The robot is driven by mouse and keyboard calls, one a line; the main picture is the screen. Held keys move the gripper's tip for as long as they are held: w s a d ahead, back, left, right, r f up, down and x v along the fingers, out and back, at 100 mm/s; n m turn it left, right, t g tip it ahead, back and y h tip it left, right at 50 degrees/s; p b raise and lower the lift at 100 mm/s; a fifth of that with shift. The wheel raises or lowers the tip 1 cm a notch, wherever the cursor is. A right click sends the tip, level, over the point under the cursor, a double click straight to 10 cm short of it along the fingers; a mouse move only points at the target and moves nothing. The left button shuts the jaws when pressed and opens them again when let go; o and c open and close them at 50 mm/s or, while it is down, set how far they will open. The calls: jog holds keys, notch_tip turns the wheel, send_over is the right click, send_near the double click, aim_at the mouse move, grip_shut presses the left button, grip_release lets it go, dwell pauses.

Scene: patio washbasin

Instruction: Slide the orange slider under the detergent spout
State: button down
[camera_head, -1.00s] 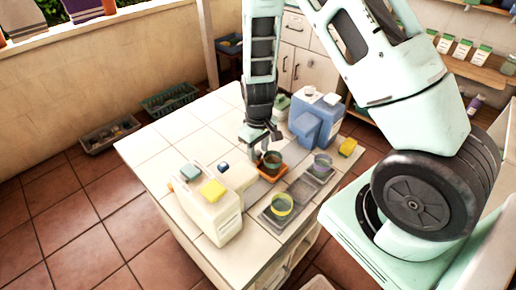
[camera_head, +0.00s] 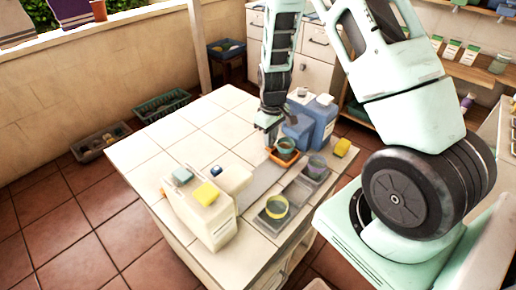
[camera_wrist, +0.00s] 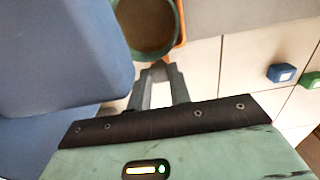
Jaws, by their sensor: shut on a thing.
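The orange slider (camera_head: 272,156) lies on the tiled counter with a dark green cup (camera_head: 286,146) on it. In the wrist view the cup (camera_wrist: 150,30) is at the top, with a strip of the orange slider (camera_wrist: 181,22) to its right. My gripper (camera_head: 270,138) is at the slider's far-left side; in the wrist view its fingertips (camera_wrist: 161,70) are close together at the slider's edge, the contact partly hidden. The blue detergent dispenser (camera_head: 324,120) stands just right of the slider and fills the left of the wrist view (camera_wrist: 60,50). Its spout cannot be made out clearly.
A yellow sponge (camera_head: 342,147) lies right. A grey strip left of the slider is clear.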

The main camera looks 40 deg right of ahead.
jog(key=shift+w+d, duration=0.15)
jog(key=shift+d, duration=0.45)
jog(key=shift+w+d, duration=0.15)
jog(key=shift+d, duration=0.45)
jog(key=c, duration=1.3)
grip_release()
jog(key=shift+d, duration=0.15)
jog(key=shift+r, duration=0.1)
notch_tip(320, 180, up, 17)
jog(key=shift+r+b, duration=0.15)
jog(key=shift+b, duration=0.45)
